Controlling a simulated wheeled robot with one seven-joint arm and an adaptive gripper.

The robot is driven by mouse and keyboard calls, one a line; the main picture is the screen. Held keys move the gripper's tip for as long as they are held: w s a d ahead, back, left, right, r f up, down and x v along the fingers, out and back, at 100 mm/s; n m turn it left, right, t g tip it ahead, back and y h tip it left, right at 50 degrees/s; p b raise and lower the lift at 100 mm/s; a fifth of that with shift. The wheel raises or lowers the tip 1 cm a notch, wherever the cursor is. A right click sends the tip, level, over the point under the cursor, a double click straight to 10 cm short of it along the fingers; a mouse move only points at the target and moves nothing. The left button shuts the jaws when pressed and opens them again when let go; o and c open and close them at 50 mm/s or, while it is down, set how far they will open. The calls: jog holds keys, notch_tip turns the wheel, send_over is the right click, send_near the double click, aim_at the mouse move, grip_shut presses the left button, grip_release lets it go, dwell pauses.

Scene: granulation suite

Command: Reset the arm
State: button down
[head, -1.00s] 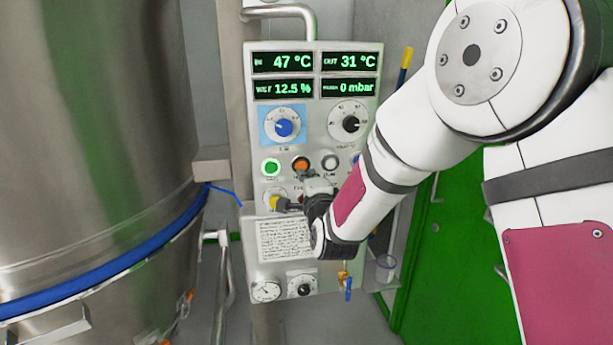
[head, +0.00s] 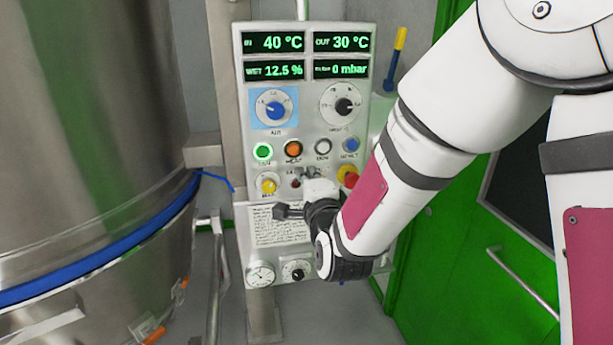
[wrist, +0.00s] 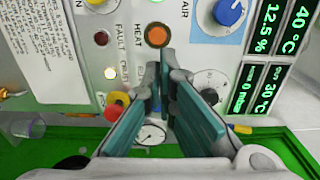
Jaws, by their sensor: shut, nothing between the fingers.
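My gripper (head: 304,175) is in front of the control panel (head: 360,40), just below the orange HEAT button (head: 293,149). In the wrist view its teal fingers (wrist: 164,65) meet at the tips, shut and empty. The tips overlap the panel near the HEAT button (wrist: 157,35) there; I cannot tell whether they touch it. My white arm reaches in from the upper right and hides part of the panel's lower right.
The panel has a blue air knob (head: 274,108), a black knob (head: 345,106), a lit green button (head: 263,151), a yellow button (head: 267,185) and a red knob on yellow (head: 347,176). A steel vessel (head: 90,130) stands left. A green door (head: 470,250) is right.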

jog(key=s+d+r+n+g+h, duration=0.35)
jog(key=s+d+n+g, duration=0.25)
jog(key=s+d+n, duration=0.55)
jog(key=s+d+n+g, duration=0.1)
jog(key=s+d+g, duration=0.1)
jog(key=s+d, duration=0.2)
jog(key=s+d+f+n+g+h, duration=0.1)
jog(key=s+d, duration=0.3)
jog(key=s, duration=0.6)
jog(key=s+d+n+g, duration=0.1)
jog(key=s+d+g, duration=0.2)
jog(key=s, duration=0.4)
jog(key=shift+s+d+f, duration=0.2)
jog(key=shift+d, duration=0.25)
jog(key=shift+h, duration=0.25)
